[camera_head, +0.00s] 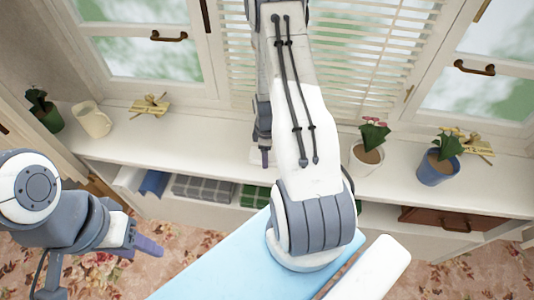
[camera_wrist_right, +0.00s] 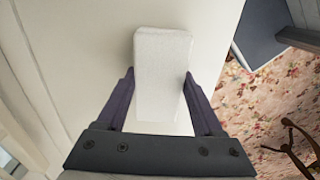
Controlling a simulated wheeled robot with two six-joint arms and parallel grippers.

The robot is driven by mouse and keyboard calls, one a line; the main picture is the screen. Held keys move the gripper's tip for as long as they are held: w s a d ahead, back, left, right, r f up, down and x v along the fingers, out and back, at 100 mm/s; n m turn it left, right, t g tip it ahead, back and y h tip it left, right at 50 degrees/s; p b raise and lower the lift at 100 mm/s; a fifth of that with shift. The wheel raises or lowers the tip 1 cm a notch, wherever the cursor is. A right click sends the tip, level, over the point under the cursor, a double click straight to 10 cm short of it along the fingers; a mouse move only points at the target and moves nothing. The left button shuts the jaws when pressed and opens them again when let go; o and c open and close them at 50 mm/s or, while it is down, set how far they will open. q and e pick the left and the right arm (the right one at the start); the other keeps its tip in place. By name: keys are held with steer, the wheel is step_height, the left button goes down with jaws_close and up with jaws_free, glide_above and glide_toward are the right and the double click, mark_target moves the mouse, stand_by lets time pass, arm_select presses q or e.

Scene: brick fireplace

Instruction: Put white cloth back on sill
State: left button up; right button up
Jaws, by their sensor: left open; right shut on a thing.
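The white cloth (camera_wrist_right: 162,75) is a thick folded white block in the right wrist view. It lies between the two dark fingers of my right gripper (camera_wrist_right: 160,105), which is shut on it. The cloth is over or on the white sill (camera_wrist_right: 215,50); I cannot tell whether it touches. In the head view my right arm reaches across to the sill (camera_head: 215,140), and its gripper (camera_head: 265,155) is low over the sill, partly hidden by the arm. My left gripper (camera_head: 140,240) is open and empty at the lower left, above the floor.
Folded cloths (camera_head: 205,189) lie on the shelf below. A light blue surface (camera_head: 220,265) is in front. The sill's left middle is clear.

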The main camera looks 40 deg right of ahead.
steer(key=shift+f, duration=0.1)
steer(key=o, duration=1.3)
steer(key=shift+r, duration=0.35)
step_height(320, 180, up, 12)
steer(key=b, duration=0.1)
steer(key=shift+f+b, duration=0.2)
steer(key=shift+b, duration=0.1)
